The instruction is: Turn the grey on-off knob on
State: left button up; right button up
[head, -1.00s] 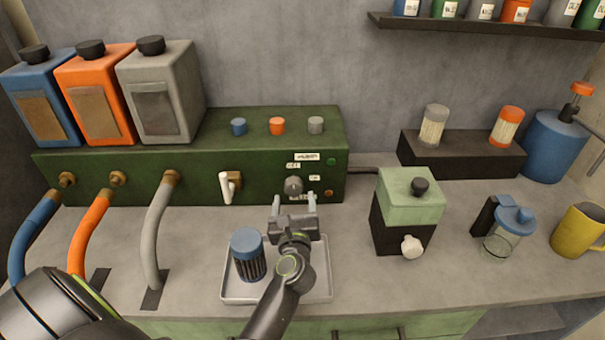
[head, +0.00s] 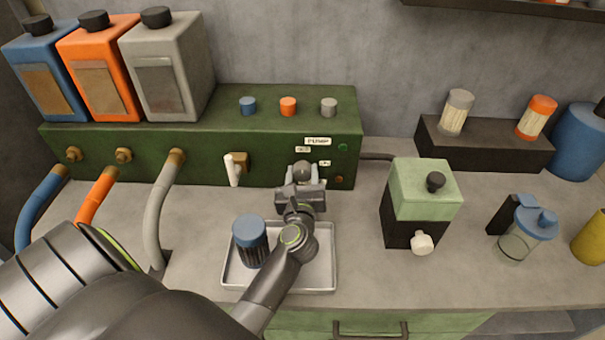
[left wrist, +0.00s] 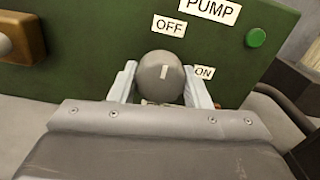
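The grey on-off knob (left wrist: 160,78) is on the front of the green pump box (head: 215,150), under the OFF label (left wrist: 168,26) and left of the ON label (left wrist: 205,73). Its white mark points up toward OFF. My left gripper (head: 303,174) is in front of the box with one finger on each side of the knob. In the left wrist view the fingers lie right against the knob's sides, with no clear gap. The knob also shows in the head view (head: 302,167), partly hidden by the gripper. My right gripper is out of view.
A white lever (head: 232,169) is left of the knob. A tray (head: 318,262) with a blue-capped jar (head: 250,240) lies below my left arm. A green and black box (head: 424,195) stands to the right. Hoses run from the pump box at left.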

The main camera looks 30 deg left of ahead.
pick_arm(q)
jog(key=shift+c, duration=0.7)
jog(key=m+p, duration=0.2)
jog(key=shift+r+m+p, duration=0.2)
jog(key=shift+m+p, duration=0.15)
jog(key=shift+m, duration=0.05)
jog(key=m+p, duration=0.5)
jog(key=m, duration=0.1)
jog(key=m+p, duration=0.3)
jog(key=m, duration=0.2)
jog(key=shift+m+p, duration=0.3)
jog(key=shift+p, duration=0.05)
jog(key=shift+f+m+p, duration=0.1)
jog(key=shift+m+p, duration=0.9)
jog(key=shift+m, duration=0.7)
